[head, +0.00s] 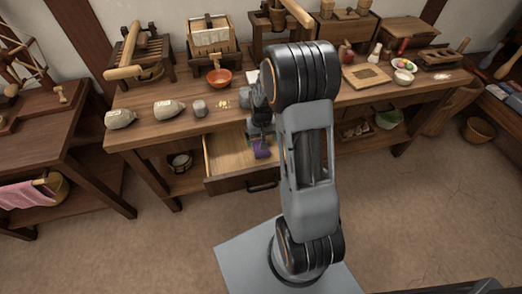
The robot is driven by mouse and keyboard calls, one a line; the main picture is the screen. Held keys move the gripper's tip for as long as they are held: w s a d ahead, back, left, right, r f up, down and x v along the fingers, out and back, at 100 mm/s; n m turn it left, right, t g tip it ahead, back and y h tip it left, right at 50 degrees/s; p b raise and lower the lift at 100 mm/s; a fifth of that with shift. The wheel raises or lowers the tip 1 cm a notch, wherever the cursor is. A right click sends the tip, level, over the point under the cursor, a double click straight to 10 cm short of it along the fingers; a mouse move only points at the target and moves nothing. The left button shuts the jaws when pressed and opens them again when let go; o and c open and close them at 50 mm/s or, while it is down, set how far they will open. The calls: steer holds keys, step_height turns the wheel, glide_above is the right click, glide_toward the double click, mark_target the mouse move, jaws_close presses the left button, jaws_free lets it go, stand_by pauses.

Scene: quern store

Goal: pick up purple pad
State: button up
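The purple pad (262,151) shows as a small purple patch at the open drawer (226,160) of the long wooden table, just left of my arm. My gripper (260,139) points down right above the pad, at or over the drawer. The gripper and pad are small and partly overlap, so I cannot tell whether the fingers touch it or are closed on it. My arm hides the right part of the drawer.
The long table (300,107) carries an orange bowl (219,77), grey sacks (169,109), a grey stone cup (199,107) and wooden devices along the back. A lower shelf holds a drum-like pot (180,162). The floor in front is clear.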

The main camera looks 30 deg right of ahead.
steer(key=shift+w+f+b, duration=0.15)
steer(key=shift+f+b, duration=0.65)
steer(key=shift+f, duration=2.3)
steer(key=c, duration=1)
steer(key=shift+r, duration=0.15)
